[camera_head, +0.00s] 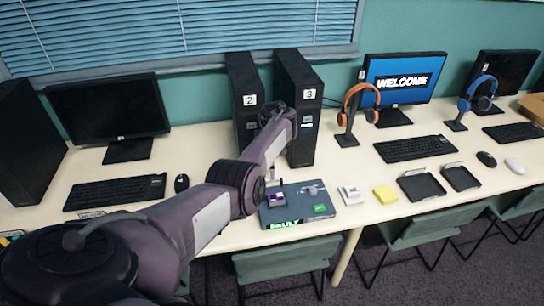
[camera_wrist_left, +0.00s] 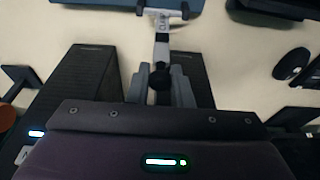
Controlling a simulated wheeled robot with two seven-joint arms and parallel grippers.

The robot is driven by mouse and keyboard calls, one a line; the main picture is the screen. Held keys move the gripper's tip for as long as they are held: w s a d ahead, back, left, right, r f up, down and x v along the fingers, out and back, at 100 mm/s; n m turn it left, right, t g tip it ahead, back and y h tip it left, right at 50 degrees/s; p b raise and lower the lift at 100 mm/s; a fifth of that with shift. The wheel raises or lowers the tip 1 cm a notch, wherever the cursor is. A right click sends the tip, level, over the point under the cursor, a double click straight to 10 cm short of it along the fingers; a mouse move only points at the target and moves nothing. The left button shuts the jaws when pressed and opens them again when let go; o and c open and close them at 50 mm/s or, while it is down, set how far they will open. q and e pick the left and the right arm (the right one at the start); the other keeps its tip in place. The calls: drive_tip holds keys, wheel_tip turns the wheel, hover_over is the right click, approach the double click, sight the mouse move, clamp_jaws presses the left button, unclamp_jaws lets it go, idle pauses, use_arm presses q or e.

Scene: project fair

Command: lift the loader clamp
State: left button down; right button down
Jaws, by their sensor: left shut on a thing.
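The loader clamp (camera_wrist_left: 162,45) shows in the left wrist view as a pale stem with lettering and a forked end with dark tips. My left gripper (camera_wrist_left: 161,85) is shut on its stem, with one grey finger on each side. The fork lies close to the edge of a dark blue panel; I cannot tell whether they touch. In the head view my left arm reaches across the desk toward the two towers, and its forearm hides the gripper and most of the clamp. My right gripper is in neither view.
A dark laptop-like panel (camera_head: 323,210) with a green FAULT label lies at the desk's front edge. Black towers marked 2 (camera_head: 243,75) and 3 (camera_head: 303,75) stand behind. A white block (camera_head: 350,195), yellow pad (camera_head: 386,194) and black trays (camera_head: 421,186) lie to the right.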

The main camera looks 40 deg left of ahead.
use_arm(q)
drive_tip(key=shift+w+a, duration=0.2)
drive_tip(key=shift+a, duration=0.15)
drive_tip(key=c, duration=1.7)
unclamp_jaws()
drive_tip(key=o, duration=0.3)
drive_tip(key=shift+f, duration=0.1)
drive_tip(key=shift+d+r, duration=0.1)
drive_tip(key=shift+r, duration=0.45)
drive_tip(key=p+v, duration=0.1)
drive_tip(key=v, duration=0.5)
drive_tip(key=shift+s+r, duration=0.15)
drive_tip(key=shift+r, duration=0.2)
drive_tip(key=shift+d, duration=0.1)
